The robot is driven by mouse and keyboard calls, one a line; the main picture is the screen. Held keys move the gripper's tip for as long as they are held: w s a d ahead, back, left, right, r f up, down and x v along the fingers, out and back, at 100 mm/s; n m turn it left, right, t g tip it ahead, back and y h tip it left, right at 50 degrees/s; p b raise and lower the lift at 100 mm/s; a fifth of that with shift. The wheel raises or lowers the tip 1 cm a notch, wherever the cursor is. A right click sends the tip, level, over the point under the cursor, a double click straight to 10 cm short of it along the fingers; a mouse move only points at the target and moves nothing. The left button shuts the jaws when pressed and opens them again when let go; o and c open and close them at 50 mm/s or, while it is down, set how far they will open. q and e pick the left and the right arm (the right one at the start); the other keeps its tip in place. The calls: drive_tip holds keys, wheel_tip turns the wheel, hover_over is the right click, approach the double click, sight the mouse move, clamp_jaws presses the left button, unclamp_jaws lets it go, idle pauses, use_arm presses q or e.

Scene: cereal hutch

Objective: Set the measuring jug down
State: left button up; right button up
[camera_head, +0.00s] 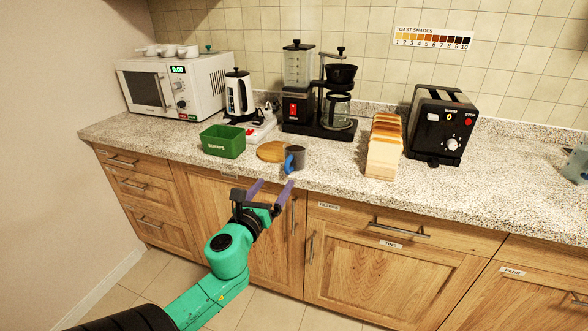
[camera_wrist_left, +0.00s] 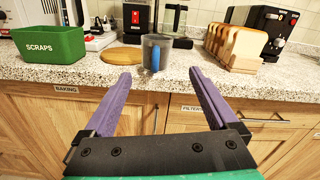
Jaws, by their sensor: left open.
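The measuring jug (camera_head: 298,157), a grey cup-like vessel with a blue handle, stands upright near the counter's front edge. It also shows in the left wrist view (camera_wrist_left: 163,51), centred beyond the fingers, its handle facing me. My left gripper (camera_head: 273,184) is open and empty in front of the counter edge, apart from the jug. Its two purple fingers point towards the jug in the left wrist view (camera_wrist_left: 160,76). My right gripper is not in view.
A round wooden board (camera_head: 271,151) lies just left of the jug, with a green scraps bin (camera_head: 222,142) further left. Bread slices (camera_head: 384,148) and a black toaster (camera_head: 438,125) stand to the right. A coffee maker (camera_head: 338,115) stands behind. The counter (camera_head: 480,190) is clear at front right.

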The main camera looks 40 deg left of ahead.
sight(286, 164)
use_arm(q)
drive_tip(key=p+x, duration=0.1)
drive_tip(key=x, duration=0.7)
drive_tip(key=shift+a, duration=0.2)
drive_tip(key=x, duration=0.5)
drive_tip(key=shift+w+a+f, duration=0.15)
drive_tip(key=shift+w+a, duration=0.1)
drive_tip(key=shift+a, duration=0.05)
drive_tip(key=shift+w, duration=0.15)
drive_tip(key=shift+c, duration=0.9)
drive_tip(key=shift+s, duration=0.2)
drive_tip(key=c, duration=0.5)
clamp_jaws()
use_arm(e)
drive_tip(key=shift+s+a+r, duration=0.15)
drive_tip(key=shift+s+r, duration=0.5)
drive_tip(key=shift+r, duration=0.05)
